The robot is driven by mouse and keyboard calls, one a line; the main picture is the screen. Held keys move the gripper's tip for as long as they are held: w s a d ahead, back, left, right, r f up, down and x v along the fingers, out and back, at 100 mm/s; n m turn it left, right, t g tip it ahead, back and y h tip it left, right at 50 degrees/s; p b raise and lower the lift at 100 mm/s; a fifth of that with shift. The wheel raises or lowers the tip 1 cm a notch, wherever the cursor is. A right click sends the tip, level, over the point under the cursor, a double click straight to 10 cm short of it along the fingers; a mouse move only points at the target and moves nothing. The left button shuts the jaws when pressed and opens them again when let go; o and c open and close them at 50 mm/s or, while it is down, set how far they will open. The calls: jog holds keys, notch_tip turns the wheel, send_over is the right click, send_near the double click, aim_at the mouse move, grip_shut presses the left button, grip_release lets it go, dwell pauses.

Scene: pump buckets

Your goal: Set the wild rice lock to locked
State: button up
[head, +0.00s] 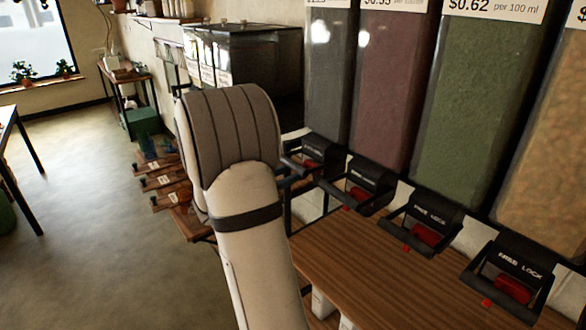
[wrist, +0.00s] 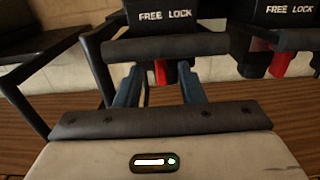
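A dispenser with dark grey contents (head: 329,75) stands left of the other bins; its name is out of frame, so I cannot confirm it is the wild rice. Below it is a black lock block (head: 321,149) with a bit of red. In the wrist view a block marked FREE LOCK (wrist: 165,17) is straight ahead, with a dark handle bar (wrist: 165,46) in front. My gripper (wrist: 160,77) is open, its blue-grey fingers apart and reaching under the bar. My arm hides most of the gripper in the head view.
A second lock block (wrist: 290,14) with red parts (wrist: 278,64) is close on the right. More bins and black handle frames (head: 421,222) continue rightward above a wooden shelf (head: 390,275). A dark frame (wrist: 25,95) stands left of my fingers.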

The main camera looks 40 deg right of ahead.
jog(key=shift+s+d, duration=0.15)
jog(key=shift+d, duration=1.3)
jog(key=shift+c, duration=0.3)
grip_shut()
